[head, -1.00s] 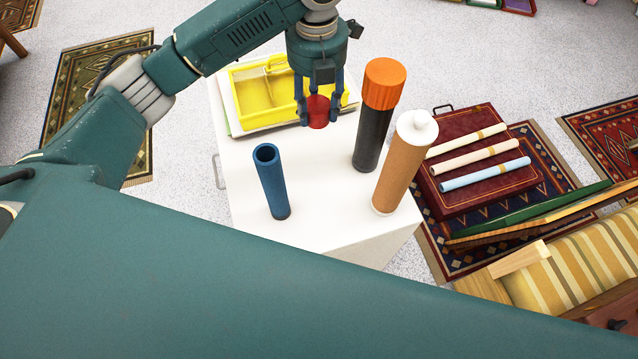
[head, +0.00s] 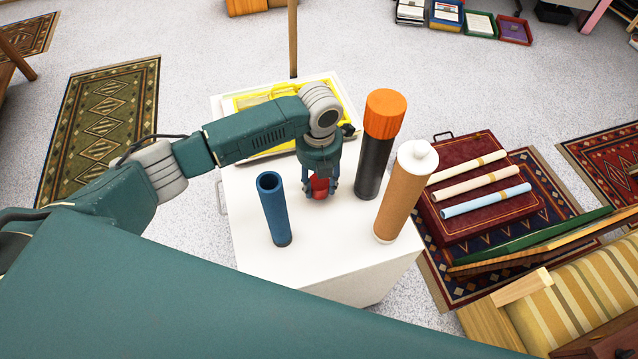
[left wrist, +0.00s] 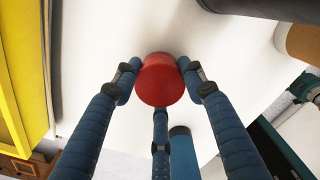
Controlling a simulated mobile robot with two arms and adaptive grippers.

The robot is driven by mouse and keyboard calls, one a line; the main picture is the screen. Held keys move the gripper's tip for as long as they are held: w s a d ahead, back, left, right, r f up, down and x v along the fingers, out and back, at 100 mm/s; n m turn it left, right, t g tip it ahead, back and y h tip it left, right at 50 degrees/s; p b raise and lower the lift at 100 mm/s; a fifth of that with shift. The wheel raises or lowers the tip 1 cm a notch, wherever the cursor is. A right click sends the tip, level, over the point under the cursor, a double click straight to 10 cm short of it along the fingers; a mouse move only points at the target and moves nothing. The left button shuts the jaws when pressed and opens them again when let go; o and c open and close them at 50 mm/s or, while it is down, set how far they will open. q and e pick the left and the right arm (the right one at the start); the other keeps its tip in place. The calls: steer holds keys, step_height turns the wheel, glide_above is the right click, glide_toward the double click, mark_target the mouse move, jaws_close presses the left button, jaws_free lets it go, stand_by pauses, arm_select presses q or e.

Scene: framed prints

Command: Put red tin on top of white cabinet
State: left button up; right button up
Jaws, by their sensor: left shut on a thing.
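The red tin (head: 320,187) is held between the fingers of my left gripper (head: 320,190), over the middle of the white cabinet (head: 335,255). The tin is small and round. In the left wrist view the red tin (left wrist: 160,80) sits between the blue fingers, with the white cabinet top (left wrist: 215,45) behind it. The tin is at or just above the cabinet top; I cannot tell whether it touches. The fingers partly hide it in the head view. My right gripper is not in view.
A blue tube (head: 273,208) stands left of the tin. A black cylinder with an orange cap (head: 380,140) and a brown white-topped cylinder (head: 403,195) stand to its right. A yellow tray (head: 245,103) lies at the cabinet's back. Clear cabinet top lies in front.

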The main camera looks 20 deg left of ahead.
mark_target(319, 181)
arm_select(q)
steer(key=shift+f, duration=0.55)
steer(key=shift+f, duration=0.1)
steer(key=o, duration=1.3)
steer(key=shift+c, duration=0.2)
step_height(319, 181, up, 12)
